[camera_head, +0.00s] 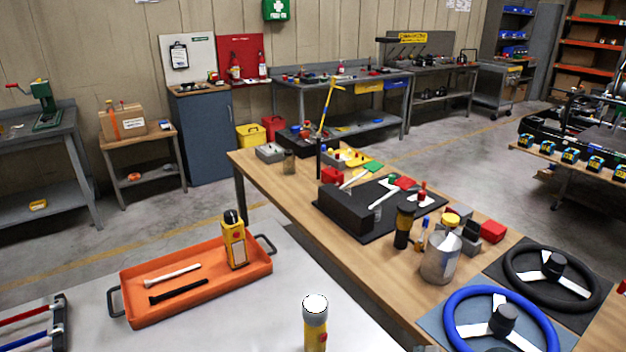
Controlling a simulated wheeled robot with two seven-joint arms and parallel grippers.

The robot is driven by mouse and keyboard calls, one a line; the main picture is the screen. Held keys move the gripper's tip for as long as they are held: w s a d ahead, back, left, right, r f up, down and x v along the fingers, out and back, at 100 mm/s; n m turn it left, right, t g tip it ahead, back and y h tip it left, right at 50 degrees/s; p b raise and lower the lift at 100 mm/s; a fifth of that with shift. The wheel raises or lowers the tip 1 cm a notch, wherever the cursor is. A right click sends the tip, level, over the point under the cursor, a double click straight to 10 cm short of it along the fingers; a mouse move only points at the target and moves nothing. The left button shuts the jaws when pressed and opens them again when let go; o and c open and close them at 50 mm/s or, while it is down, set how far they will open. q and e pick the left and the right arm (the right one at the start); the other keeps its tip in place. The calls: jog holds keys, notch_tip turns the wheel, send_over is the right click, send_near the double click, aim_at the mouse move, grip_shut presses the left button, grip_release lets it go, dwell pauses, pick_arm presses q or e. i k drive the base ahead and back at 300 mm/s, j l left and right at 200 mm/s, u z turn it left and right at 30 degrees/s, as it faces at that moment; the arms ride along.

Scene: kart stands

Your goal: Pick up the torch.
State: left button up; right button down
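A yellow handheld device (235,246) with a black top and red button stands upright in the orange tray. Neither of my grippers can be made out in this view.
The orange tray (137,305) also holds a white stick and a black stick. Red and blue bars (35,325) lie at the left. A wooden bench (262,185) beyond holds a bottle (440,260), a black base and two steering wheels (458,318). Grey table around the torch is clear.

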aim_at(315, 308)
jog(key=k+j, duration=0.1)
jog(key=k, duration=0.8)
jog(key=j, duration=0.05)
